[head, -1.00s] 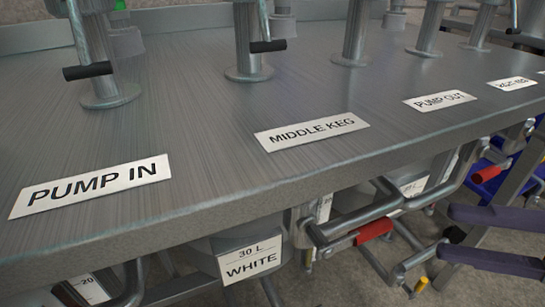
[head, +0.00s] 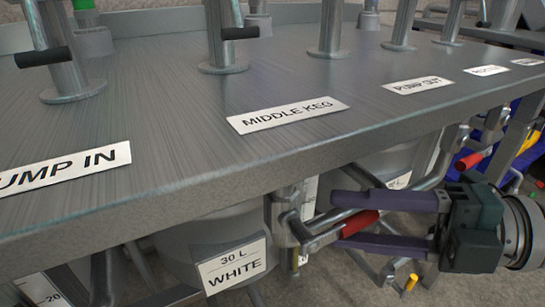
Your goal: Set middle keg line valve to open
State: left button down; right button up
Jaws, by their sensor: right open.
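The MIDDLE KEG label (head: 288,115) lies on the grey bench top. Below the bench edge, near that label, a valve with a red-sleeved lever (head: 359,224) sits on metal pipework. My right gripper (head: 340,220) reaches in from the right with its two purple fingers apart. One finger is above the red sleeve and one below it; the sleeve lies between them, and I cannot tell whether either touches it. The lever runs roughly level, slanting slightly up to the right. My left gripper is not in view.
A keg labelled 30 L WHITE (head: 232,265) stands under the bench, left of the valve. Another red-sleeved lever (head: 468,161) is farther right. Posts with black handles (head: 240,33) rise from the bench top (head: 150,110). A yellow-tipped pipe part (head: 411,282) sits below the gripper.

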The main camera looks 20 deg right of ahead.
jog(key=shift+c, duration=0.2)
grip_shut()
dwell(1.1)
